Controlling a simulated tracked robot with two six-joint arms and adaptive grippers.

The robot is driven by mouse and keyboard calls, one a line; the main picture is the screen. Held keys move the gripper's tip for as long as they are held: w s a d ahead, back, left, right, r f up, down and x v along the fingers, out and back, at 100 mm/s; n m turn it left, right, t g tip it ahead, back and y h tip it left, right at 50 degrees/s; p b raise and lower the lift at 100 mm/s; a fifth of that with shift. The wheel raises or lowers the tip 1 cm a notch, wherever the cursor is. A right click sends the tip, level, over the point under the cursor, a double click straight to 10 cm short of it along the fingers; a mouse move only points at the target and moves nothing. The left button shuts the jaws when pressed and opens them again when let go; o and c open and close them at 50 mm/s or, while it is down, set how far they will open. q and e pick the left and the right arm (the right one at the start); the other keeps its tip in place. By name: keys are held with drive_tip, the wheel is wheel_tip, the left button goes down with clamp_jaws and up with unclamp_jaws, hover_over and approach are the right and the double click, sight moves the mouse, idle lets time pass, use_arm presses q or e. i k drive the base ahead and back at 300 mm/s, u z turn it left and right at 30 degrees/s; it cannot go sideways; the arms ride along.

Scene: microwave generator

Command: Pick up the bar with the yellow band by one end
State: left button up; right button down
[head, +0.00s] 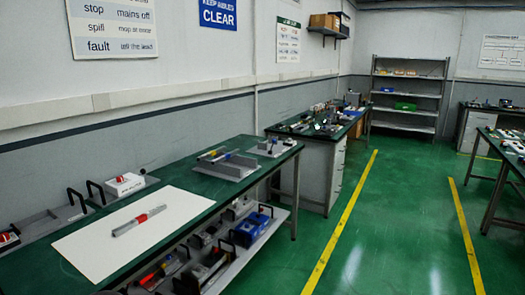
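A slim grey bar (127,227) with a red band near its middle lies at a slant on a white sheet (85,252) on the near bench. Farther along the same bench, a small yellow-marked piece (212,154) lies on a grey fixture (228,166). It looks like a short bar with a yellow band, but it is too small to be sure. Neither of my grippers shows in the head view.
The green-topped bench (185,180) runs along the left wall. Black-handled trays and a white box (125,184) stand behind the sheet. A lower shelf holds tools and a blue bin (251,226). The green floor (375,235) between yellow lines is clear.

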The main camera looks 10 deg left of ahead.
sight(201, 159)
drive_tip(key=u, duration=0.1)
drive_tip(key=i, duration=1.3)
drive_tip(key=u, duration=0.75)
